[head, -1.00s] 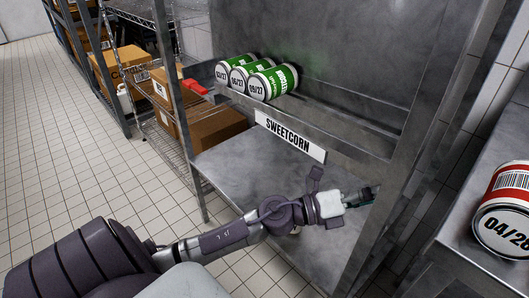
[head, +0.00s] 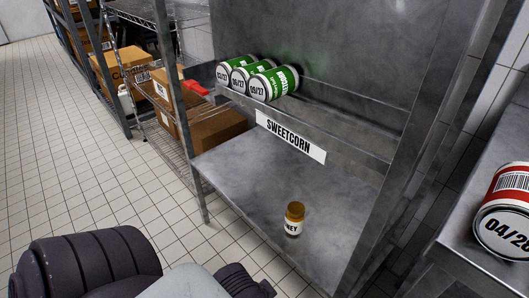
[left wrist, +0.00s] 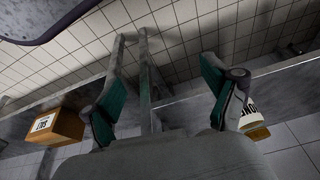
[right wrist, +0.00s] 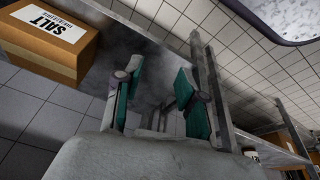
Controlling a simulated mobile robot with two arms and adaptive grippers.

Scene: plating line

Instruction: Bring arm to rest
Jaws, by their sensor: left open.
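My left gripper shows in the left wrist view (left wrist: 160,95) with its two green-padded fingers apart and nothing between them. My right gripper shows in the right wrist view (right wrist: 155,95), its fingers also apart and empty. Neither gripper is in the head view, where only dark arm links of mine show at the bottom left.
Several green-labelled cans (head: 258,78) lie on the upper rack above a SWEETCORN sign (head: 290,137). A red-and-white can (head: 505,215) sits on the counter at right. Cardboard boxes (head: 213,128) fill wire shelving at left. A SALT box (right wrist: 48,40) shows in the right wrist view. The tiled floor at left is open.

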